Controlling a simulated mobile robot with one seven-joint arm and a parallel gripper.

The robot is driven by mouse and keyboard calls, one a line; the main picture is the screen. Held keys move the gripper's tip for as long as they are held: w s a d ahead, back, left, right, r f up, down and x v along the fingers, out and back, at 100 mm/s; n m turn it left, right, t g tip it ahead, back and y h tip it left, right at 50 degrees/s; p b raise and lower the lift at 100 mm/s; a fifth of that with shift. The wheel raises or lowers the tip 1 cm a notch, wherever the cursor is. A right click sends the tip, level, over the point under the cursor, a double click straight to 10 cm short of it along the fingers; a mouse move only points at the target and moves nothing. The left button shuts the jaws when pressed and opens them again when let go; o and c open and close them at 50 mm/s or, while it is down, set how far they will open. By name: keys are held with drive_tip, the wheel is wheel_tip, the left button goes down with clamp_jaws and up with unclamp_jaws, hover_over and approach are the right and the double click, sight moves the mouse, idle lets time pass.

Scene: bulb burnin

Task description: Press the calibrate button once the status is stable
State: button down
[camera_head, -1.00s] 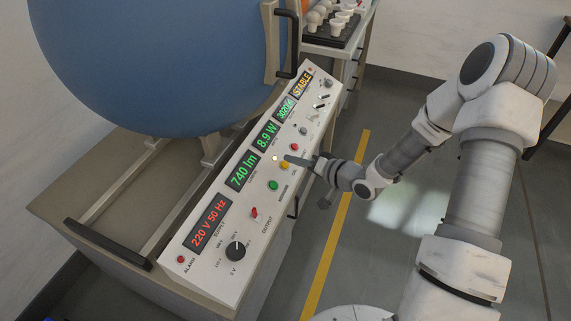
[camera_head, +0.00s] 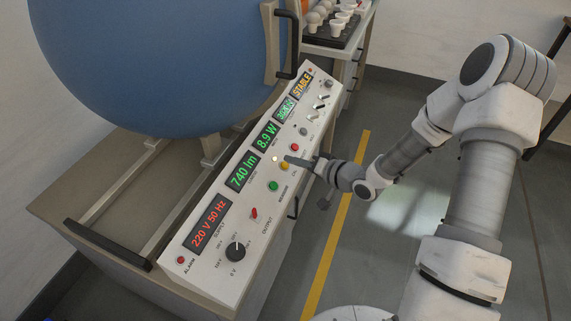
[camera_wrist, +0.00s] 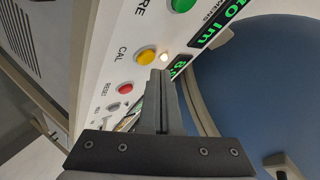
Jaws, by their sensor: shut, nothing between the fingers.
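The white control panel (camera_head: 222,262) slopes along the bench front. Its status display (camera_head: 302,84) reads STABLE in amber. The yellow button (camera_head: 284,166), labelled CAL in the wrist view (camera_wrist: 146,55), has a small lit lamp (camera_wrist: 164,57) beside it. My gripper (camera_head: 289,159) is shut and empty, with its fingertips over the panel close to the yellow button. In the wrist view the fingertips (camera_wrist: 161,73) lie just below the button and lamp in the picture. I cannot tell whether they touch the panel.
A green button (camera_head: 273,185) and a red button (camera_head: 294,147), labelled RESET in the wrist view, flank the yellow one. A red switch (camera_head: 254,212) and black knob (camera_head: 235,252) lie lower. A large blue sphere (camera_head: 150,60) stands behind the panel.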

idle(0.7)
drive_tip(key=shift+a+f, duration=0.2)
drive_tip(key=shift+f, duration=0.2)
drive_tip(key=shift+w+a+f+b, duration=0.15)
drive_tip(key=shift+f+b, duration=0.2)
drive_tip(key=shift+b, duration=0.05)
idle(0.5)
drive_tip(key=shift+r, duration=0.15)
drive_tip(key=shift+d+r+p, duration=0.35)
drive_tip(key=shift+r+p, duration=0.25)
drive_tip(key=shift+p, duration=0.25)
drive_tip(key=shift+r, duration=0.1)
drive_tip(key=r+p, duration=0.1)
drive_tip(key=d+r+p, duration=0.1)
drive_tip(key=r+p, duration=0.1)
drive_tip(key=s+d+r+p, duration=0.1)
drive_tip(key=shift+s+r+p, duration=0.1)
drive_tip(key=shift+r+p, duration=0.05)
drive_tip(key=shift+p, duration=0.15)
